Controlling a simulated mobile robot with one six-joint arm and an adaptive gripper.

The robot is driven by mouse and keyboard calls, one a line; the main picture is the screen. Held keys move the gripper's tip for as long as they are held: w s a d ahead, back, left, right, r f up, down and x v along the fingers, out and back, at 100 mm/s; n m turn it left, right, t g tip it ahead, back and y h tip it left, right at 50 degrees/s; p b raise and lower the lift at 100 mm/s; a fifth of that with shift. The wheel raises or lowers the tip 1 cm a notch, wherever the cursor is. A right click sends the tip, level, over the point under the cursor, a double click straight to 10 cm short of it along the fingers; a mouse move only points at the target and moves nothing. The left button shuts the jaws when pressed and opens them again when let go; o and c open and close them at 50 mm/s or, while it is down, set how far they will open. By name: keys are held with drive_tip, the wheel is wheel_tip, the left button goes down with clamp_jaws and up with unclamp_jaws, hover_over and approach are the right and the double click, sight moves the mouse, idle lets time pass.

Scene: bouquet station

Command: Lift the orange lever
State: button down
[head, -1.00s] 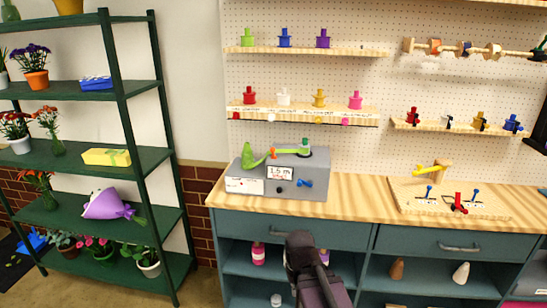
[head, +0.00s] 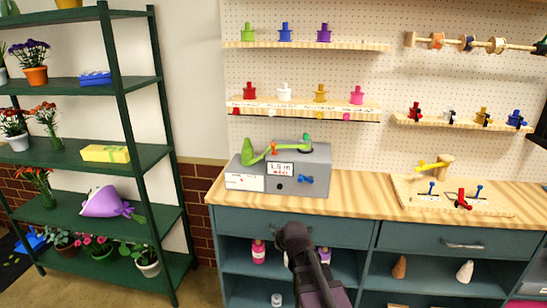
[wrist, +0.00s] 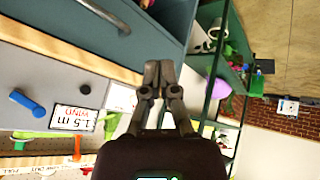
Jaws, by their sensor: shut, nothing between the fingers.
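A grey machine (head: 310,180) stands on the wooden counter, with a "1.5 m" label on its front. A small orange lever (head: 274,148) stands upright at its top, beside green parts. In the wrist view an orange piece (wrist: 77,148) that looks like this lever shows at lower left, sideways. My gripper (wrist: 159,72) is shut and empty in the wrist view. In the head view my dark arm end (head: 293,237) is in front of the drawer, below and apart from the machine; the fingertips cannot be made out there.
A blue knob (head: 306,180) is on the machine's front. A board with small levers (head: 450,205) lies on the counter at right. A green plant shelf (head: 140,160) stands at left. The counter edge (head: 345,207) and drawer front lie near my arm.

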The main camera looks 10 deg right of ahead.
sight(273, 147)
drive_tip(key=w+a+r+n+t+b, duration=0.1)
drive_tip(key=w+r+n+t, duration=0.2)
drive_tip(key=w, duration=0.3)
drive_tip(key=w+r+n+t+b, duration=0.2)
drive_tip(key=w+r+n+t, duration=0.1)
drive_tip(key=w+t, duration=0.15)
drive_tip(key=w+d+r+n+t+h+b, duration=0.2)
drive_tip(key=w+r+n+t+h+b, duration=0.1)
drive_tip(key=r+t, duration=0.4)
drive_tip(key=shift+w+r+n+h, duration=0.3)
drive_tip(key=shift+w+r+n, duration=0.4)
drive_tip(key=shift+w+r, duration=0.4)
drive_tip(key=shift+w+d+r, duration=0.1)
drive_tip(key=p+x, duration=0.5)
drive_tip(key=x, duration=0.8)
drive_tip(key=shift+w+r, duration=0.25)
drive_tip(key=shift+r, duration=0.05)
